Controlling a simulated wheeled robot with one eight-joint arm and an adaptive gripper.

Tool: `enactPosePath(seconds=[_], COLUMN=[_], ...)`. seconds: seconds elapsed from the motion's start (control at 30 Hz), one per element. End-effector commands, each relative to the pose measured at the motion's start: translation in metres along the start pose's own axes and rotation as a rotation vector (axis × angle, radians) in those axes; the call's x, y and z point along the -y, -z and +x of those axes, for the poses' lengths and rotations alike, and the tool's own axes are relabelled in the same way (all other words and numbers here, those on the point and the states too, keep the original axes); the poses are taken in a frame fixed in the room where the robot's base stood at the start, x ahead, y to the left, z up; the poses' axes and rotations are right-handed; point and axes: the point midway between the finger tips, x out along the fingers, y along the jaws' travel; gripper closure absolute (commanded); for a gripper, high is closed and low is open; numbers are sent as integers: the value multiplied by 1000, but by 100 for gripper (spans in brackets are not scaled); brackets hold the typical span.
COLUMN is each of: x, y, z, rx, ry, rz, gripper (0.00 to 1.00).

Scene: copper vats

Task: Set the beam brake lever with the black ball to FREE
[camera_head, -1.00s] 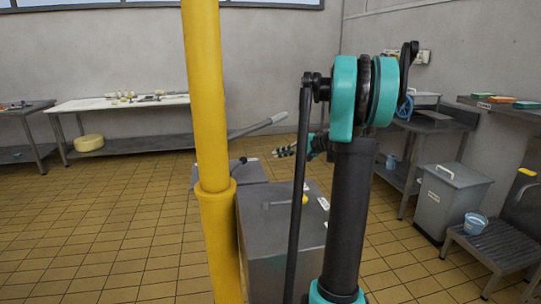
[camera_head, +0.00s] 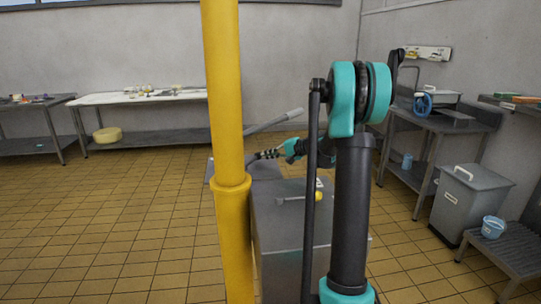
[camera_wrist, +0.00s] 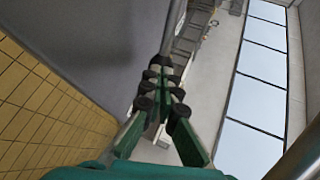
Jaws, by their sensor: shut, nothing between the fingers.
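My gripper (camera_head: 262,155) is shut and empty, at the end of my forearm, pointing left. In the head view its tips are close above the grey housing (camera_head: 268,171) behind the yellow post. I cannot pick out the black ball or its brake lever now; my gripper covers that spot. A long grey bar (camera_head: 280,121) with a lighter end slants up to the right beyond my gripper. In the wrist view my gripper (camera_wrist: 160,72) has its fingertips together, with a grey bar (camera_wrist: 173,28) just past them; contact cannot be told.
A yellow post (camera_head: 225,110) stands in front, left of the grey cabinet (camera_head: 285,250). A grey bin (camera_head: 470,200) and side tables stand right. Tiled floor on the left is free.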

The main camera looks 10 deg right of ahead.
Motion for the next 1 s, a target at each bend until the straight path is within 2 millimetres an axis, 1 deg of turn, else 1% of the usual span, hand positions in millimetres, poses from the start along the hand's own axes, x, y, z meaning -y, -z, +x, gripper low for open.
enactPosePath(seconds=[0.33, 0.73, 1.0], x=[0, 4, 8], y=[1, 4, 7], z=[1, 9, 21], rx=[9, 75, 166], ry=[0, 0, 0], rz=[-4, -29, -65], gripper=[100, 100, 100])
